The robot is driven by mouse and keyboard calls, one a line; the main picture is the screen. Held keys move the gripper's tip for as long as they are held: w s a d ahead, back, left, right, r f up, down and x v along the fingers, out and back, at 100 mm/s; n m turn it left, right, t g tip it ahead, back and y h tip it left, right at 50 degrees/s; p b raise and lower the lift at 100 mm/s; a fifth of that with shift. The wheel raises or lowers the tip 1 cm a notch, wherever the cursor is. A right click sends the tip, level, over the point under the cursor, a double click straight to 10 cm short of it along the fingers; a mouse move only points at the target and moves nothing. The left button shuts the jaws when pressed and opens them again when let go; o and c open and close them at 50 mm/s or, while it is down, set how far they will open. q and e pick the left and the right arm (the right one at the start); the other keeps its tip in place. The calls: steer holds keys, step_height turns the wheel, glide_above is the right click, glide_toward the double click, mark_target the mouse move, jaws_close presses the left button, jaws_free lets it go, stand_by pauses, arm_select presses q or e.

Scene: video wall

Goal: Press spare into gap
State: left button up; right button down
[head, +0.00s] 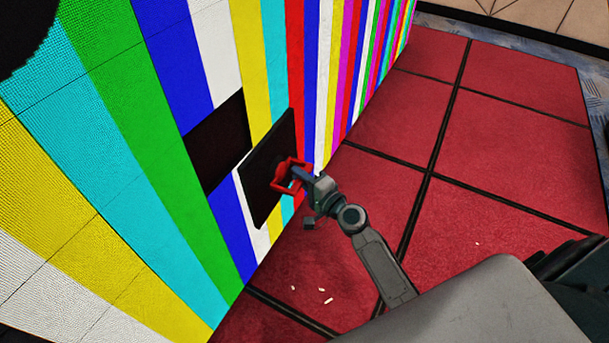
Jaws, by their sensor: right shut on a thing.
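The spare (266,168) is a flat, dark square panel with a red handle (289,171) on its near side. It is held upright and tilted in the picture, close to the video wall. My right gripper (300,180) is shut on the red handle. The gap (217,143) is a dark square opening in the striped video wall (150,130), just left of the spare. The spare appears to stand off to the right of the gap, not inside it. Whether it touches the wall is hard to tell. My left gripper is out of view.
The red tiled floor (490,115) with dark seams runs along the wall's foot and is mostly clear. A few small pale scraps (325,297) lie on it. A dark round area (22,30) shows on the wall at upper left.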

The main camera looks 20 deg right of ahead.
mark_target(282, 168)
steer(key=shift+w+d+m+t, duration=0.2)
steer(key=shift+d+m+t, duration=0.1)
steer(key=shift+d, duration=0.2)
steer(key=shift+w+h, duration=0.25)
steer(key=shift+h, duration=0.15)
arm_select(q)
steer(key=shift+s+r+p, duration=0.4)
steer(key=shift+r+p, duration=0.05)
steer(key=shift+p, duration=0.05)
arm_select(e)
steer(key=shift+w+a, duration=1.2)
steer(key=shift+w, duration=0.25)
steer(key=shift+w+a, duration=1.15)
steer(key=shift+w, duration=0.3)
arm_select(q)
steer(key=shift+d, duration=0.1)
arm_select(e)
steer(key=shift+w+a, duration=0.15)
